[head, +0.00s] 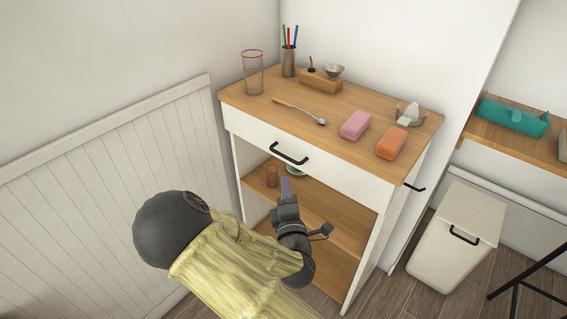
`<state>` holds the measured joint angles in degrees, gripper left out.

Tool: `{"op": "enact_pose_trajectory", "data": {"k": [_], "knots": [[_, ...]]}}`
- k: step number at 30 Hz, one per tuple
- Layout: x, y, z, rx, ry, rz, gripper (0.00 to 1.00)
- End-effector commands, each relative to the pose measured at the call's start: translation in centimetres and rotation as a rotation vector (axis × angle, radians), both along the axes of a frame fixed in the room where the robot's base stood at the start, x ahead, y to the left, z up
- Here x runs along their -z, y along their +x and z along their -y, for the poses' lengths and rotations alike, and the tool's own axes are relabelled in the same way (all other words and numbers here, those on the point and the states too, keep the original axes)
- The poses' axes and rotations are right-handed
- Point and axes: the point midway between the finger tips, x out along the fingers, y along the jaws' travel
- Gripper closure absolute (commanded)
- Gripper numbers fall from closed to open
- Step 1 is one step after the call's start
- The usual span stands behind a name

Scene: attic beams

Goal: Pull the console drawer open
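The console (371,167) is a white unit with a wooden top and open wooden shelves. Its drawer (332,171) is a white front just under the top and looks flush with the frame. A black bar handle (289,153) is on the drawer front, left of its middle. My gripper (286,187) is in front of the console, below the handle in the picture, and does not appear to touch it. It is seen mostly from behind, so its finger gap is hidden.
On the top stand a glass (253,73), a pen cup (289,62), a spoon (301,112), a pink bar (355,125) and an orange bar (392,143). A panelled wall (105,165) is at left. A white bin (456,238) stands at right.

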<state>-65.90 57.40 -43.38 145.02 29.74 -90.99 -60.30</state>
Motion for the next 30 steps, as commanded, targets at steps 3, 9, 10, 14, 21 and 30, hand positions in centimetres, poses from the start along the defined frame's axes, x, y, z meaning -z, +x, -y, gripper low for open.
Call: {"op": "enact_pose_trajectory", "data": {"k": [3, 9, 10, 14, 21, 30], "knots": [[0.4, 0.2, 0.1, 0.0, 0.003, 0.001, 0.81], [-0.3, 2.6, 0.0, 0.003, 0.003, 0.001, 0.81], [-0.4, 3.2, 0.0, 0.004, 0.002, 0.0, 0.81], [-0.7, 5.4, -0.3, 0.004, 0.002, 0.0, 0.81], [-1.2, 9.5, -0.8, 0.004, 0.0, 0.001, 0.81], [-1.5, 11.7, -1.1, 0.003, -0.001, -0.002, 0.81]]}}
